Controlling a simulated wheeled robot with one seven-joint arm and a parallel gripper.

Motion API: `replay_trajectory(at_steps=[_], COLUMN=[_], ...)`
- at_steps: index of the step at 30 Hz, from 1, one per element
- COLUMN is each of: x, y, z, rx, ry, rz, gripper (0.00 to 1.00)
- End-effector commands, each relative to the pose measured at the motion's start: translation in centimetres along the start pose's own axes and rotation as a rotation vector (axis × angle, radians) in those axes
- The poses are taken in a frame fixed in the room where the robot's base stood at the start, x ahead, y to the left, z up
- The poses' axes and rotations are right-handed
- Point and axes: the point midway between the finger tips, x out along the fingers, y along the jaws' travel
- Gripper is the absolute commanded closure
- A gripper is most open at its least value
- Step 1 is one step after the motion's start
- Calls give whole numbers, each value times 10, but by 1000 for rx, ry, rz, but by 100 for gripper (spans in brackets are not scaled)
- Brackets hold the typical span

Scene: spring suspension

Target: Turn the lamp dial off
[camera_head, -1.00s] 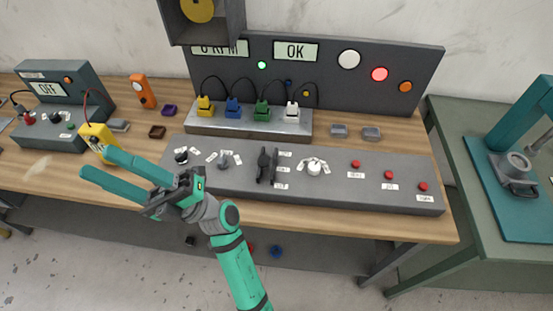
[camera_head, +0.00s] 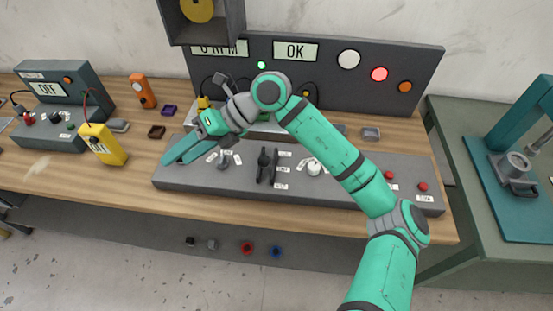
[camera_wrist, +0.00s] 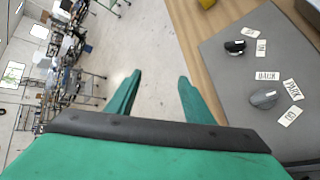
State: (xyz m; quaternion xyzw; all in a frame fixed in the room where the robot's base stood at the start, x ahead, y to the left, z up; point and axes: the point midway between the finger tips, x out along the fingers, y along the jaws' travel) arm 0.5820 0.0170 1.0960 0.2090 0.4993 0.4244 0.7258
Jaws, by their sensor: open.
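The grey control panel (camera_head: 350,192) lies on the bench. In the wrist view a black dial (camera_wrist: 235,47) with two small labels is at its near corner, and a grey dial (camera_wrist: 264,98) with several labels is beside it. The grey dial also shows in the head view (camera_head: 223,162); the black one is hidden there by my gripper. I cannot read for certain which dial is the lamp's. My gripper (camera_head: 173,162) is open and empty above the panel's left end. In the wrist view its fingers (camera_wrist: 160,76) are apart and left of both dials, touching neither.
A black lever (camera_head: 266,165), a white dial (camera_head: 314,169) and red buttons (camera_head: 422,187) are farther right on the panel. A yellow meter (camera_head: 103,145) stands left of my gripper. A dark display board (camera_head: 330,75) rises behind.

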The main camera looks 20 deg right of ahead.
Motion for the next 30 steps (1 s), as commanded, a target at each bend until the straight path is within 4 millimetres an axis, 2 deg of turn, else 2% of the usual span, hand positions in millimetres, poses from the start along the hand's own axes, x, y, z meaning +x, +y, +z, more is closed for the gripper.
replay_trajectory(at_steps=[1,3,5,9,11,15,18,21,23,30], x=[-18,-43,-67,-135,-164,-221,-246,-260,-262,-244], y=[-23,-53,-78,-129,-146,-173,-182,-187,-190,-211], z=[-3,-9,-16,-35,-45,-78,-98,-109,-112,-125], rx=[14,41,67,143,180,319,405,453,464,466], ry=[22,54,81,141,164,220,247,260,263,263], rz=[-100,-228,-338,-588,-682,-850,-922,-960,-968,-966], gripper=[53,53,53,53,53,53,53,53,53,53])
